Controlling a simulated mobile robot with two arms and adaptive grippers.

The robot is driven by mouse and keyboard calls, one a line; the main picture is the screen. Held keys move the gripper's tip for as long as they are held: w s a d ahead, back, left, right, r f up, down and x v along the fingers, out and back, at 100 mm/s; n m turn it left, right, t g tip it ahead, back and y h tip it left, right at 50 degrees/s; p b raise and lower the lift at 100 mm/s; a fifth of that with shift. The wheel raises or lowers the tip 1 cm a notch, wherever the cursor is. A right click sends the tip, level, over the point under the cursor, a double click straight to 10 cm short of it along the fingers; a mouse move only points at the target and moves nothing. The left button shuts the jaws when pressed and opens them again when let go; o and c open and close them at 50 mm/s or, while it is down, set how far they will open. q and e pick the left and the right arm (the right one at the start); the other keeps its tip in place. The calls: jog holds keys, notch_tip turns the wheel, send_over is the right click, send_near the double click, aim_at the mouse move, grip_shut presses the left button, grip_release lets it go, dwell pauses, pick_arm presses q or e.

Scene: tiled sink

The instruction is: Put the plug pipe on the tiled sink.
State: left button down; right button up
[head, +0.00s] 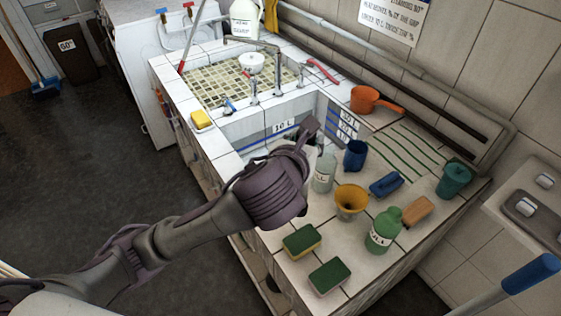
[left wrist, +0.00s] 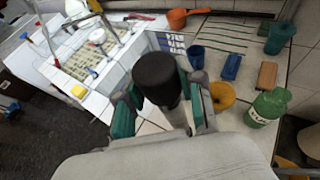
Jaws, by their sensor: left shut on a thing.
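The tiled sink (head: 205,85) is white-tiled, with a beige mosaic basin at the back left and a deeper basin with volume marks in front. It also shows in the left wrist view (left wrist: 66,70). My left gripper (left wrist: 160,105) is shut on a thick black cylinder, which I take to be the plug pipe (left wrist: 157,76). The cylinder stands up between the fingers and its lower part is hidden. My right gripper is not in view.
A clear bottle (head: 323,172), blue mug (head: 355,155), yellow funnel (head: 350,201) and green bottle (head: 384,230) stand on the counter by my left wrist. Sponges (head: 302,241) lie at its front.

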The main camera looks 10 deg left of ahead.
pick_arm(q)
jog(key=w+a+f+p, duration=0.1)
jog(key=w+a+f, duration=0.5)
jog(key=f, duration=0.3)
jog(key=shift+a+f, duration=0.15)
jog(key=shift+a, duration=0.2)
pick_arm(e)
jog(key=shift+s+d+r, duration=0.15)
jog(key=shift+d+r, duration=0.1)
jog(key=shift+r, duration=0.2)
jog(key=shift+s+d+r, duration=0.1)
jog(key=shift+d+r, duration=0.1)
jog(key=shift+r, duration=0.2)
pick_arm(q)
jog(key=shift+f+p, duration=0.15)
jog(key=shift+p, duration=0.15)
jog(key=c, duration=0.7)
grip_release()
